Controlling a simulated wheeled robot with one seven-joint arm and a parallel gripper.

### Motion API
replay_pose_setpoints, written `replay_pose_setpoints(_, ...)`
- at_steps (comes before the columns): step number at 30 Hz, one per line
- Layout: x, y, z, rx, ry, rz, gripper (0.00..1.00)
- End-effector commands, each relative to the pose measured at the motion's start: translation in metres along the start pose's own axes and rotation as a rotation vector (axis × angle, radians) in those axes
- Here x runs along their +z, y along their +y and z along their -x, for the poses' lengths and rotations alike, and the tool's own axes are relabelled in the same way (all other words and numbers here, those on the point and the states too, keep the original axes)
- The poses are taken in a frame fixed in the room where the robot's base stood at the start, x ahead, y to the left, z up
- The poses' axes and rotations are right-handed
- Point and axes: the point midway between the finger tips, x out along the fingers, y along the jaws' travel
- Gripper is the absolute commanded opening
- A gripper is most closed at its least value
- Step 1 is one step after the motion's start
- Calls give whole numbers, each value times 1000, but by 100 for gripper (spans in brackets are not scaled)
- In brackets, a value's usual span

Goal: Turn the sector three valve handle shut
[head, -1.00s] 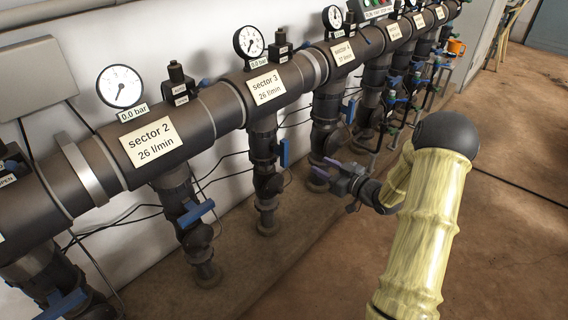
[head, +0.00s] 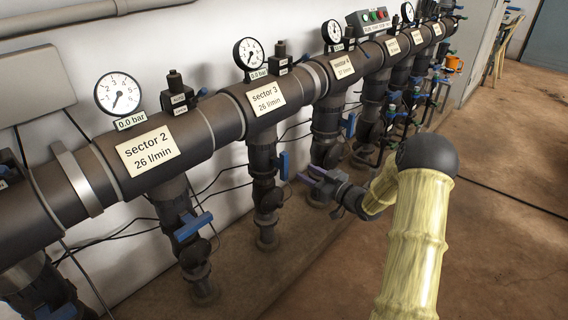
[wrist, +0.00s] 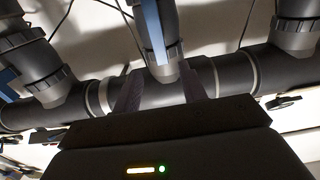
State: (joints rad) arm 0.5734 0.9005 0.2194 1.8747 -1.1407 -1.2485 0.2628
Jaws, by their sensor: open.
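The sector three valve handle (head: 284,165) is a blue lever on the drop pipe below the "sector 3, 26 l/min" label (head: 265,97). It stands upright, roughly in line with its pipe. My gripper (head: 305,176) is open and empty, just right of the handle in the head view. In the wrist view a blue handle (wrist: 152,28), apparently the same one, lies along the pipe, ahead of and between my two open fingers (wrist: 160,92). I see no contact with it.
The sector 2 valve's blue handle (head: 193,227) sits crosswise on its pipe at left. Another blue handle (head: 350,125) is on the sector 4 pipe, behind my gripper. The thick manifold pipe (head: 215,118) runs above. Brown floor (head: 500,235) is open at right.

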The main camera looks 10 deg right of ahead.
Motion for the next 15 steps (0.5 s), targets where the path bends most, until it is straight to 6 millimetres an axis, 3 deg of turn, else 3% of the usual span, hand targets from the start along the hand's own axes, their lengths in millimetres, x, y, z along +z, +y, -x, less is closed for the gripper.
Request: replay_pose_setpoints(15, 3, 0, -91, -1, 0, 1, 42)
